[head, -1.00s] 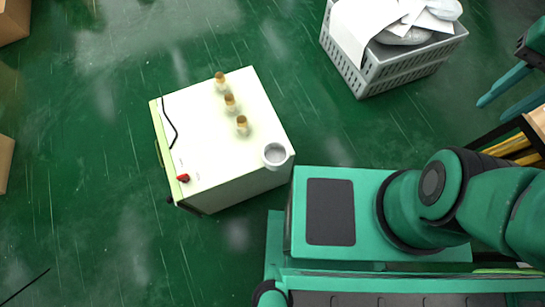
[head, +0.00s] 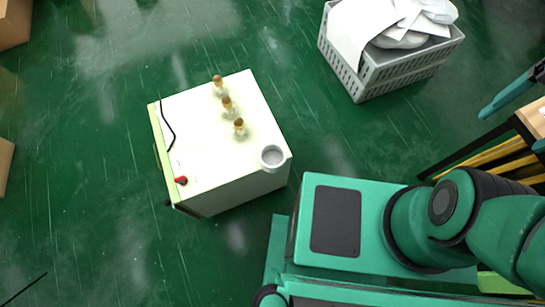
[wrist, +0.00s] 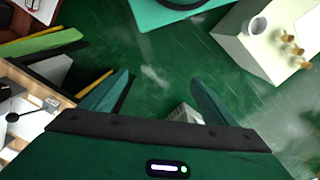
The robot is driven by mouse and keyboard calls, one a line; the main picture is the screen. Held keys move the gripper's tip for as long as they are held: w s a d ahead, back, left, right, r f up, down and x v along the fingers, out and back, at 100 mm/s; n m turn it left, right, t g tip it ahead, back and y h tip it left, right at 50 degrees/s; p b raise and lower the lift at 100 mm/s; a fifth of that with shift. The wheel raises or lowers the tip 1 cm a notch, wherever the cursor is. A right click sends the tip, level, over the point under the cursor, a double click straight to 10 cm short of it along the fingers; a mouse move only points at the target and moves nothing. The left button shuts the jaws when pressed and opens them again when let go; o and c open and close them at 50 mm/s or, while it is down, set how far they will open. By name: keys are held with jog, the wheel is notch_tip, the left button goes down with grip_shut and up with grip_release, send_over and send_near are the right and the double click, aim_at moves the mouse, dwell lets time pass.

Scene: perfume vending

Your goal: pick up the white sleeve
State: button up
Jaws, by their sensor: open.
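The white sleeve, which looks like a short round white cup, (head: 272,158) stands upright on the near right corner of the cream cabinet top (head: 205,160). In the wrist view the sleeve (wrist: 258,25) is at the upper right, well outside my fingers. My gripper (wrist: 160,78) is open with nothing between its fingers. In the head view its fingers (head: 509,130) show at the right edge, partly cut off and far from the sleeve.
Several small gold-capped bottles (head: 228,106) stand in a row on the cabinet, near the sleeve. A red knob (head: 181,181) and a black cable are there too. A grey crate (head: 360,82) with white sheets stands at the back. A wooden-topped stand (head: 530,118) is at the right.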

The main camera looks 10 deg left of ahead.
jog(key=shift+o, duration=1.4)
jog(key=w+a+f+n, duration=0.1)
jog(key=w+f+n, duration=0.1)
jog(key=w, duration=0.4)
jog(key=shift+a+n+h, duration=0.3)
jog(key=shift+n, duration=0.4)
jog(key=w+a+f+n, duration=0.6)
jog(key=a, duration=0.3)
jog(key=w+a+f+n, duration=0.6)
jog(key=a, duration=0.3)
jog(key=n, duration=1.5)
send_over(272, 161)
notch_tip(272, 161, down, 27)
jog(key=shift+f, duration=3.25)
